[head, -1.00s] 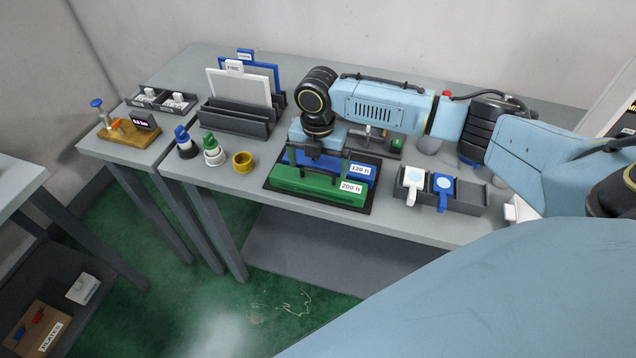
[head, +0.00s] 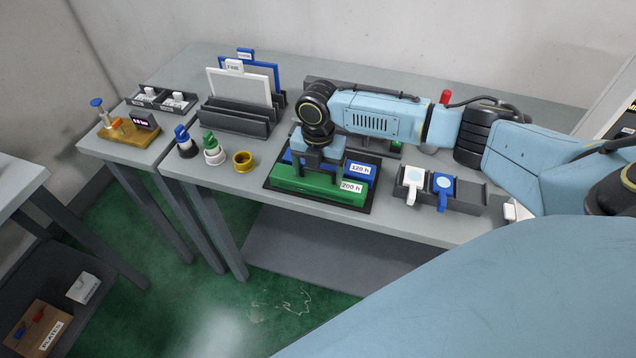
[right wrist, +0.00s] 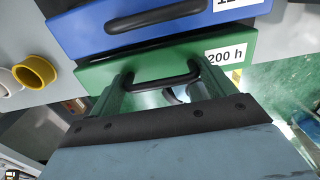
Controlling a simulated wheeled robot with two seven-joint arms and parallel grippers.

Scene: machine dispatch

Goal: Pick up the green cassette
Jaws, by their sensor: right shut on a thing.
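The green cassette (head: 303,183), labelled "200 h", lies at the front of a black tray (head: 366,209) on the table. It also shows in the right wrist view (right wrist: 96,74), with a black handle (right wrist: 165,82) on its top. My right gripper (head: 320,169) is over the cassette, pointing down, and is shut on the handle; its fingers stand on both sides of the handle in the right wrist view (right wrist: 160,88). The blue cassette (head: 359,171), labelled "120 h", lies right behind the green one. My left gripper is not in view.
A holder with a white and a blue paddle (head: 467,197) stands right of the tray. A yellow ring (head: 243,161) and green-and-white (head: 214,150) and blue-topped pieces (head: 186,145) stand left. A dark rack (head: 236,120) holds upright panels behind.

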